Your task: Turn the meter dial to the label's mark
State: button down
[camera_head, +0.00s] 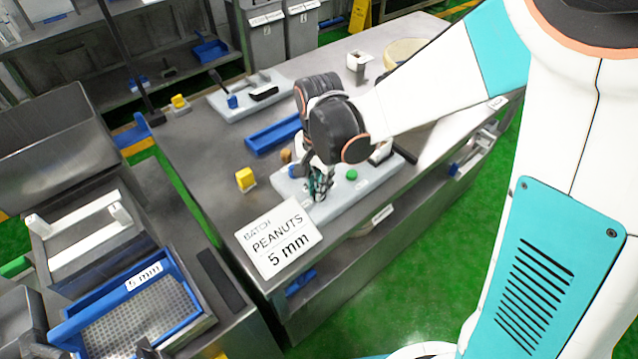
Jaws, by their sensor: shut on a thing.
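My gripper (319,187) points down at a pale grey panel (345,193) on the steel bench. Its fingers are shut on the meter dial, low over the panel's left part. The fingers and wrist cover the dial, so its pointer and scale cannot be read. A white label (278,238) reading "BATCH PEANUTS 5 mm" stands at the bench's front left corner, just in front of the panel. A green button (351,174) shows on the panel, right of the gripper.
A yellow block (245,179) and a blue tray (273,136) are left of and behind the panel. Another grey panel (250,96) with a lever lies farther back. A blue-framed sieve marked "5 mm" (178,268) is at lower left. Bare bench lies left of the yellow block.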

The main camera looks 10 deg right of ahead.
jog(key=shift+m, duration=1.2)
jog(key=c, duration=1.6)
grip_release()
jog(key=shift+c, duration=0.2)
